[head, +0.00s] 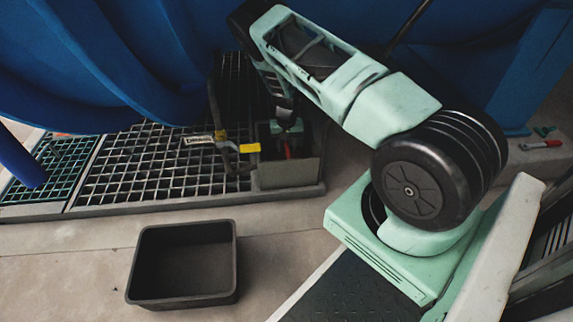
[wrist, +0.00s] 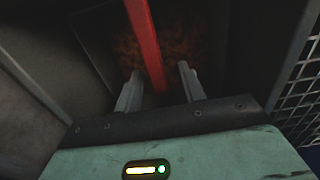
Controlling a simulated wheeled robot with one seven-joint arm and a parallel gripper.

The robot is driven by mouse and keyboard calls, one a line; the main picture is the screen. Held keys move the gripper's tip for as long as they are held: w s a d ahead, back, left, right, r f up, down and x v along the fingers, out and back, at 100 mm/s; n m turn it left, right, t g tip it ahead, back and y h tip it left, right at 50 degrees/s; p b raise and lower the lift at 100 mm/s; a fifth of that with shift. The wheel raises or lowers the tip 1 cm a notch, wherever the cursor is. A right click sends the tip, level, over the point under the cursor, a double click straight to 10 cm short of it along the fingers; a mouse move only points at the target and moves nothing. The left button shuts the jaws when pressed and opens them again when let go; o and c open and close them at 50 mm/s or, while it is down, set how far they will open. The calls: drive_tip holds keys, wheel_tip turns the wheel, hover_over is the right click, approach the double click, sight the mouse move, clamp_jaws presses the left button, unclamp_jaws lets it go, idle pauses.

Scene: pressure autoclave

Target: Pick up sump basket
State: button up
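The sump basket shows mainly by its red handle bar (wrist: 146,40), which runs down between my two fingers in the wrist view. Rusty brown matter (wrist: 185,45) lies on a dark surface behind the bar. My gripper (wrist: 160,82) is open, with one finger on each side of the bar and a visible gap to each. In the head view my gripper (head: 287,127) reaches down into a grey-walled opening (head: 287,176) in the floor grating, and a bit of the red handle (head: 288,149) shows just below it. The basket's body is mostly hidden in shadow.
An empty black bin (head: 187,285) stands on the concrete floor in front of the grating (head: 150,170). A pipe with a yellow handle (head: 249,148) is close left of the opening. The large blue vessel (head: 130,60) hangs over the back.

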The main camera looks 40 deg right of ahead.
wheel_tip(320, 180, down, 3)
drive_tip(key=shift+r+b, duration=0.2)
drive_tip(key=shift+b, duration=0.35)
clamp_jaws()
drive_tip(key=shift+r, duration=0.1)
idle(0.9)
